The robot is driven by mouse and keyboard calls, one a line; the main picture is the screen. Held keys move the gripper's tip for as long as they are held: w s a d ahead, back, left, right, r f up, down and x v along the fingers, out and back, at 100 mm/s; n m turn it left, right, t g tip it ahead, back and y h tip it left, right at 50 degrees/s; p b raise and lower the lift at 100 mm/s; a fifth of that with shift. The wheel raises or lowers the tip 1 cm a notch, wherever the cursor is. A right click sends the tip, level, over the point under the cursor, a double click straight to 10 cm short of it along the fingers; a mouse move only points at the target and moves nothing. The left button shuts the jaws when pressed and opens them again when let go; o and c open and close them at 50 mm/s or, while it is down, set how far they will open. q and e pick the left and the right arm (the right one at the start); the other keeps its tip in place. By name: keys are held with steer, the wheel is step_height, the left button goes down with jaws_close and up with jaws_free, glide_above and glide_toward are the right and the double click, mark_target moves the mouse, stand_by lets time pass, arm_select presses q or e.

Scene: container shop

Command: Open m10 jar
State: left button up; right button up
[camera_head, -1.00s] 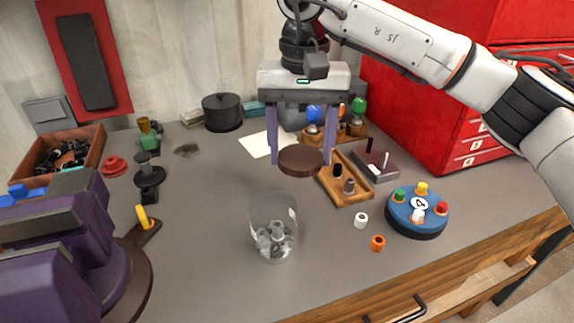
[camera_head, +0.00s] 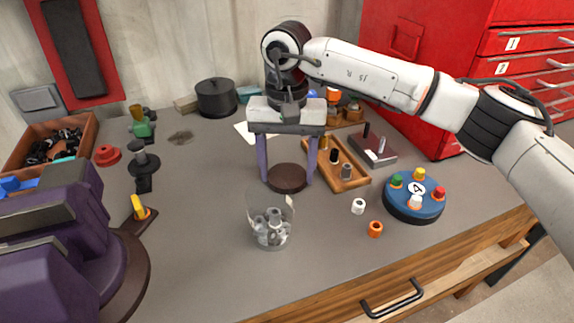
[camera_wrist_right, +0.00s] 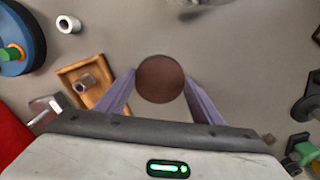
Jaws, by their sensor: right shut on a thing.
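The glass jar (camera_head: 283,234) stands upright on the grey bench top with its mouth open. Several grey metal nuts or bolts lie inside it. The round brown lid (camera_head: 287,178) is off the jar. My right gripper (camera_head: 287,176) is shut on the lid, with one purple finger on each side, just behind the jar. The lid is low and level, at or close to the bench; I cannot tell whether it touches. In the right wrist view the lid (camera_wrist_right: 160,79) sits between the fingertips. My left gripper is not in view.
A wooden tray (camera_head: 352,184) with small cylinders is right of the lid. A white nut (camera_head: 358,206), an orange nut (camera_head: 375,229) and a round blue holder (camera_head: 402,212) lie further right. A purple machine (camera_head: 60,245) stands at left.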

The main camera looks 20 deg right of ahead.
mark_target(287, 176)
steer(key=shift+f, duration=0.1)
steer(key=o, duration=1.1)
steer(key=shift+o, duration=0.2)
step_height(287, 176, up, 12)
steer(key=shift+r+b, duration=0.2)
steer(key=shift+b, duration=0.15)
